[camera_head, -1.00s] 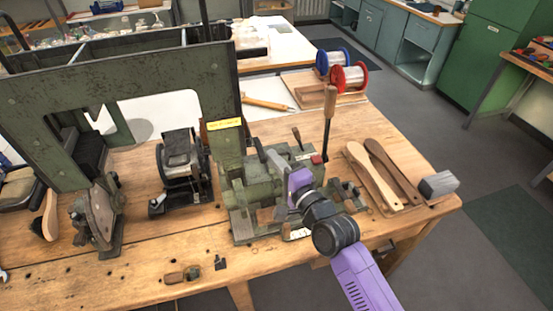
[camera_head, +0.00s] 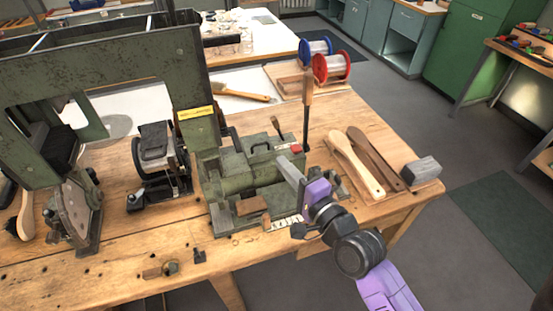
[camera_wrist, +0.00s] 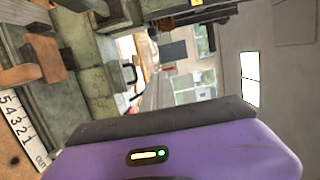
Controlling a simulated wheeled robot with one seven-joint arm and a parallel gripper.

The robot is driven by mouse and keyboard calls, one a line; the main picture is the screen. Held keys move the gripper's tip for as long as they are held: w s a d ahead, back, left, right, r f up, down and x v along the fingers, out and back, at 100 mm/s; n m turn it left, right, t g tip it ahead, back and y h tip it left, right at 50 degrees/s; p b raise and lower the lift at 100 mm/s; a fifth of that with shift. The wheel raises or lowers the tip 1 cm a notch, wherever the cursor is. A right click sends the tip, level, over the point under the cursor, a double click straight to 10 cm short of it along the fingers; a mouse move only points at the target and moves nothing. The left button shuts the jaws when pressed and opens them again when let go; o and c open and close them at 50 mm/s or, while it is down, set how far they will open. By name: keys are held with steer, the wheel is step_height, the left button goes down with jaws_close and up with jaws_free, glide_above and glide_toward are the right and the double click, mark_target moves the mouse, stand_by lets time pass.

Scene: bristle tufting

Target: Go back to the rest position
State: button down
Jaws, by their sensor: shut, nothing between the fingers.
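My gripper (camera_head: 289,168) has a purple hand and grey fingers. In the head view it is over the right front part of the green bench machine (camera_head: 236,183), shut and empty. I see a gap between it and the machine in neither view clearly, so contact cannot be told. In the wrist view, the purple hand fills the bottom and the grey fingers (camera_wrist: 160,90) reach up the middle. The machine's green metal body (camera_wrist: 62,95), a wooden block (camera_wrist: 35,60) and a numbered scale (camera_wrist: 20,132) lie to the left there.
An upright wooden-handled lever (camera_head: 307,88) stands behind my gripper. Wooden brush handles (camera_head: 356,163) and a grey block (camera_head: 422,170) lie to the right. Red and blue spools (camera_head: 331,68) stand behind. A tall green frame (camera_head: 100,60) is left. Open floor (camera_head: 475,270) lies right.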

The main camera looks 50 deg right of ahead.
steer(key=shift+s+a, duration=0.2)
steer(key=shift+s, duration=0.35)
steer(key=shift+r, duration=0.1)
steer(key=s+a+f+n+g+y, duration=0.2)
steer(key=s+a+n+y, duration=0.4)
steer(key=s+a+n, duration=1.2)
steer(key=s+n, duration=0.3)
steer(key=n, duration=0.1)
steer(key=shift+s+f, duration=0.15)
steer(key=shift+s, duration=0.15)
